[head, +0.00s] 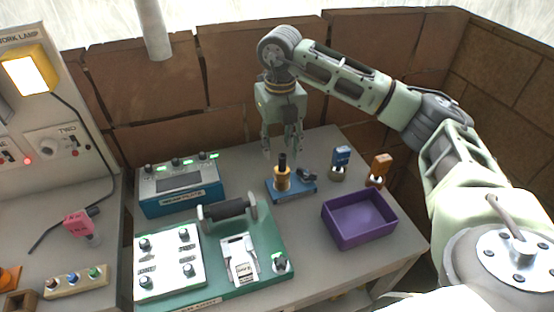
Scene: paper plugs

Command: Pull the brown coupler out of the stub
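A brown-tan cylinder (282,179) with a dark upright top (282,160) stands on a small blue base (301,190) at the back of the table. It looks like the brown coupler in its stub, but where one part ends and the other begins is too small to tell. My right gripper (283,150) points down just above and around the dark top, fingers spread. I see no clear contact. An orange-brown block (381,164) with a pale label stands upright in a small brown holder (375,182) further right. My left gripper is out of view.
A blue block (341,154) stands in an olive holder right of the base. A purple open bin (359,219) is in front. A blue meter box (180,184) and a green-based panel (262,270) stand left. A pink tagged plug (77,223) is far left.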

